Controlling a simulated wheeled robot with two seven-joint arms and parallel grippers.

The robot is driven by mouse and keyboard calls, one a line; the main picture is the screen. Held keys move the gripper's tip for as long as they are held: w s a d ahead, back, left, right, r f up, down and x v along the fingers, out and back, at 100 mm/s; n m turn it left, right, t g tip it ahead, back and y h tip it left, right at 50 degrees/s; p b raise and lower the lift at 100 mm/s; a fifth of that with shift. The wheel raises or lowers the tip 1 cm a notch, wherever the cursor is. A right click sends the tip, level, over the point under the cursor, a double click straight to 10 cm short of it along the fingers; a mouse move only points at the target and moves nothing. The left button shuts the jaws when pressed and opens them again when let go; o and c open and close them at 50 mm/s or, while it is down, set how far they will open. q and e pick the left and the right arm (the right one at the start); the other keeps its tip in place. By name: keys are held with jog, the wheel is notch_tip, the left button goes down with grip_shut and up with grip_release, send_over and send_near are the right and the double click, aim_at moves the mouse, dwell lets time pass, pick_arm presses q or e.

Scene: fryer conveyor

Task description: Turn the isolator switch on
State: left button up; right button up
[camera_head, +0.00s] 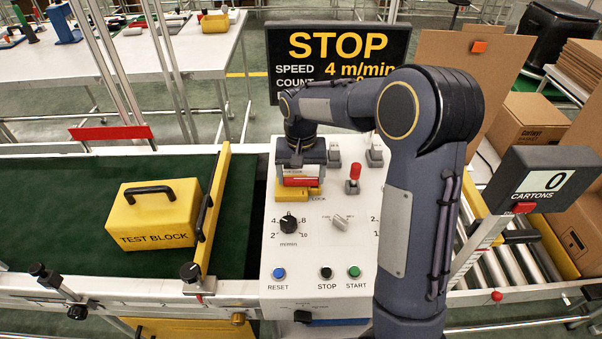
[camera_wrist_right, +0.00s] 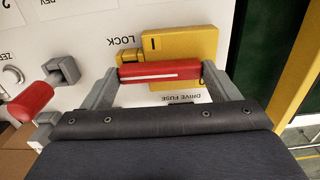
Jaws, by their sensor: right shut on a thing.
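The isolator switch has a red handle with a white stripe (camera_wrist_right: 160,71) in front of a yellow plate (camera_wrist_right: 185,45) on the white panel. In the head view, its red handle (camera_head: 302,182) and yellow plate (camera_head: 292,195) show just below my right gripper (camera_head: 302,172). In the right wrist view, the two fingers of my right gripper (camera_wrist_right: 160,76) are at the two ends of the red handle, shut on it. The handle lies crosswise in both views. A smaller yellow piece (camera_wrist_right: 130,57) sits beside the plate near the word LOCK. My left gripper is not in view.
The white panel (camera_head: 300,235) carries a black speed knob (camera_head: 289,222), a grey selector (camera_head: 341,221), a red-knobbed lever (camera_head: 354,175) and RESET, STOP and START buttons. A yellow test block (camera_head: 150,213) sits on the green belt. The display (camera_head: 338,55) reads STOP.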

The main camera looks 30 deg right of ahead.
aim_at(301, 178)
jog(key=o, duration=0.7)
jog(key=shift+r, duration=0.1)
notch_tip(301, 178, up, 7)
jog(key=shift+r, duration=0.4)
